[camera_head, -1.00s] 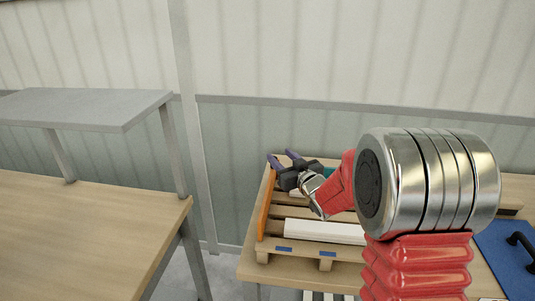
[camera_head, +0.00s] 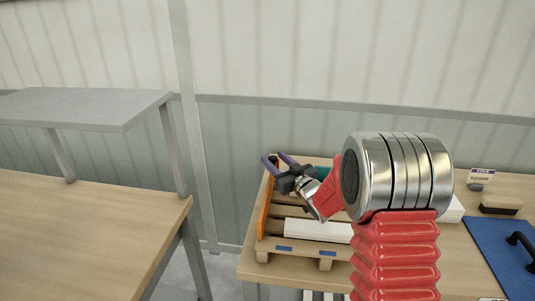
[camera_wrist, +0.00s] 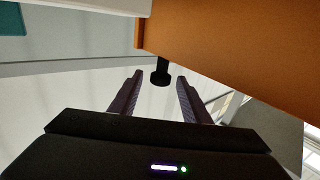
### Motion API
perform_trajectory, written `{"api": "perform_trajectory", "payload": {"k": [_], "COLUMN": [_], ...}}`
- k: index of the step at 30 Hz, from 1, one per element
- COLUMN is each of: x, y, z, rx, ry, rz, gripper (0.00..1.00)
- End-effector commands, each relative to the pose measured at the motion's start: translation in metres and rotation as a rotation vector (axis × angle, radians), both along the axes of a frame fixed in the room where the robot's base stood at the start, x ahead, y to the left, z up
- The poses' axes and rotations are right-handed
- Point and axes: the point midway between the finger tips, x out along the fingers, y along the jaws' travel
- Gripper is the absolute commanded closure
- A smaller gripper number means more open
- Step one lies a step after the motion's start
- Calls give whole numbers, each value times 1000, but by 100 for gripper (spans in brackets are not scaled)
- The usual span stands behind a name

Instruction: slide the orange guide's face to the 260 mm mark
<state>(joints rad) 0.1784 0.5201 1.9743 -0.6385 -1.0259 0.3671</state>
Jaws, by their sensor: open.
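The orange guide (camera_head: 264,207) is a long upright board along the left edge of a wooden pallet (camera_head: 297,252) in the head view. In the wrist view it is a large orange face (camera_wrist: 225,45) at the upper right. A black knob (camera_wrist: 160,76) shows between the fingers, apart from both as seen. My gripper (camera_head: 275,160) is over the far left end of the pallet, near the guide's far end. Its two purple fingers are open in the wrist view (camera_wrist: 158,92). I cannot read any scale or 260 mm mark.
A white block (camera_head: 318,230) lies on the pallet's slats. An empty table (camera_head: 85,225) with a grey shelf (camera_head: 85,108) stands left, across a gap.

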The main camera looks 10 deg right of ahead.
Motion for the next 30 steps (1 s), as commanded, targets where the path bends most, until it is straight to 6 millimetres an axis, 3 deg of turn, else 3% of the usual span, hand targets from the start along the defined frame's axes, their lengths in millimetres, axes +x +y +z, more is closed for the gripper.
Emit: {"api": "perform_trajectory", "payload": {"k": [12,23,30], "x": [47,52,52], "y": [18,20,21], "z": [-1,0,0], "rx": [1,1,1], "ry": [1,0,0], "rz": [1,1,2], "gripper": [57,57,72]}}
